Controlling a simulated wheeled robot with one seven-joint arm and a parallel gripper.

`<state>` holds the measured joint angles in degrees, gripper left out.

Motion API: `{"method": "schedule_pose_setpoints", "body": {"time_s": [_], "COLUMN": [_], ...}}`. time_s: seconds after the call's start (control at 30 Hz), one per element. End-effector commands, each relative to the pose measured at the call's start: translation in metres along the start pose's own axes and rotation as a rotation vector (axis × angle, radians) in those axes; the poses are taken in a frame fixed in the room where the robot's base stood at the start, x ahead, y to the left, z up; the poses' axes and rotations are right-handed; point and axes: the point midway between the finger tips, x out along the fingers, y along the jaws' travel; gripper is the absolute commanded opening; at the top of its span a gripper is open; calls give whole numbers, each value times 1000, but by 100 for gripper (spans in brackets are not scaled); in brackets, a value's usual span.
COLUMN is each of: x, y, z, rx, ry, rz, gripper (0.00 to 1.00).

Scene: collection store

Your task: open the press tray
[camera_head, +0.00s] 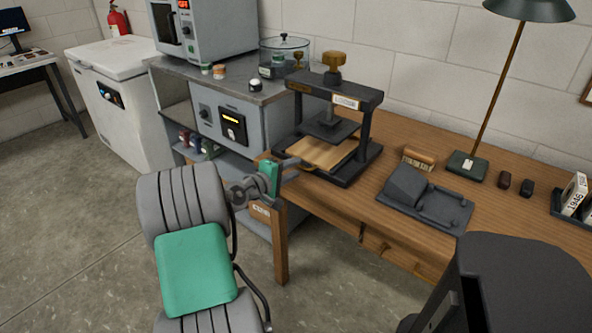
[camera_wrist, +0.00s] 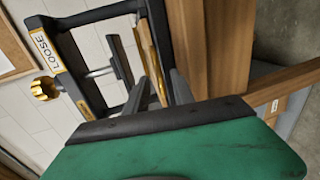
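The press (camera_head: 368,125) is a dark frame with a brass knob (camera_head: 334,61) on top, standing on the wooden bench. Its label reads LOOSE in the wrist view (camera_wrist: 43,50). The press tray (camera_head: 322,153) is a pale wooden board low inside the frame, under the dark plate, with a brass handle at its front left. My gripper (camera_head: 296,168) is at the front left of the tray, close to the handle. Its dark fingers (camera_wrist: 166,88) look apart, with a brass piece showing near them. I cannot tell whether they touch it.
A grey cabinet (camera_head: 222,121) with a glass vessel and small jars on it stands left of the press. A dark cradle-like stand (camera_head: 427,198) and a lamp (camera_head: 466,166) are to the right on the bench. Open floor lies at the lower left.

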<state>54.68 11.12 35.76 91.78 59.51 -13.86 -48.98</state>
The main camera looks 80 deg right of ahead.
Motion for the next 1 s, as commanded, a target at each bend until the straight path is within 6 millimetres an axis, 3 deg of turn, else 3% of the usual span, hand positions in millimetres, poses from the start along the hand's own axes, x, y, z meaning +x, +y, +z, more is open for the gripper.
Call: {"method": "schedule_pose_setpoints", "body": {"time_s": [0.13, 0.4, 0.77, 1.0], "x": [17, 19, 19, 19], "y": [0, 0, 0, 0], "z": [0, -1, -1, -1], "rx": [2, 2, 2, 3], "ry": [1, 3, 3, 3], "rz": [0, -1, -1, -1], "gripper": [30, 30, 0, 0]}}
